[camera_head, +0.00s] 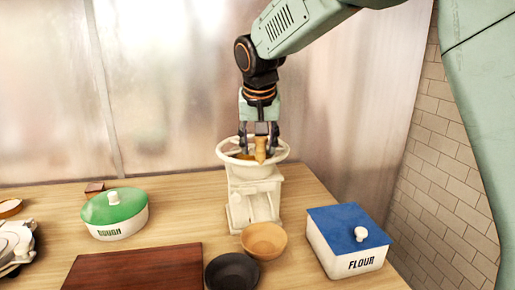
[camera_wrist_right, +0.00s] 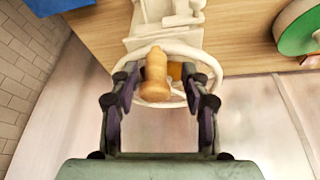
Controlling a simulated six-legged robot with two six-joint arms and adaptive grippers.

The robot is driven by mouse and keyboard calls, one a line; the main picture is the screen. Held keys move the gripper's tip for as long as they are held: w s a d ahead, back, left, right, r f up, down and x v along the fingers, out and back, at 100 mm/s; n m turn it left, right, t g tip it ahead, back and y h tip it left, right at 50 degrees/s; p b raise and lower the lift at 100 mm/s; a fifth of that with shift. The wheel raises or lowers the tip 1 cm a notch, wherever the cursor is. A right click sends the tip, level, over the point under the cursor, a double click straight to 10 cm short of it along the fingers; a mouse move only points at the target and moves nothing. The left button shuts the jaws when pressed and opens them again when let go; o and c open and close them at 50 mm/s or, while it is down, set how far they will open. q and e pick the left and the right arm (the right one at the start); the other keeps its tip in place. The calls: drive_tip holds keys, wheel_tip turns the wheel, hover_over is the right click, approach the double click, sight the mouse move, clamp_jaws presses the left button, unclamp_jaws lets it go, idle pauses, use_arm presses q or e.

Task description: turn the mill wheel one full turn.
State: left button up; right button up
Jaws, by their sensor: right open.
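The cream mill (camera_head: 252,200) stands on the wooden table at its back right. Its white wheel (camera_head: 225,150) lies flat on top, with an upright wooden knob (camera_head: 260,150) on the rim's near side. My right gripper (camera_head: 260,150) points down over the wheel, with its fingers around the knob's level. In the right wrist view the gripper (camera_wrist_right: 158,100) is open, one finger on each side of the knob (camera_wrist_right: 156,75), with gaps showing. The wheel's rim (camera_wrist_right: 215,65) passes between and behind the fingers. My left gripper is out of view.
A tan bowl (camera_head: 264,240) and a dark bowl (camera_head: 232,272) stand in front of the mill. A blue-lidded flour box (camera_head: 347,240) is at right, a green-lidded dough pot (camera_head: 114,213) at left. A brown board (camera_head: 130,268) lies in front. A metal wall rises behind.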

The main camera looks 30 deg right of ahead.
drive_tip(key=shift+w+d+f, duration=0.3)
drive_tip(key=shift+d+f, duration=0.15)
drive_tip(key=shift+f, duration=0.1)
drive_tip(key=shift+w+d+f, duration=0.3)
drive_tip(key=shift+d+f, duration=0.1)
drive_tip(key=shift+f, duration=0.15)
drive_tip(key=shift+s+a+r, duration=0.4)
drive_tip(key=shift+s+a, duration=0.05)
drive_tip(key=shift+a, duration=0.1)
drive_tip(key=shift+c, duration=0.4)
drive_tip(key=shift+w, duration=0.1)
drive_tip(key=shift+c, duration=0.7)
drive_tip(key=shift+w+d+f, duration=0.35)
drive_tip(key=shift+d, duration=0.05)
drive_tip(key=c, duration=0.5)
drive_tip(key=shift+a+r, duration=0.1)
drive_tip(key=shift+a, duration=0.1)
clamp_jaws()
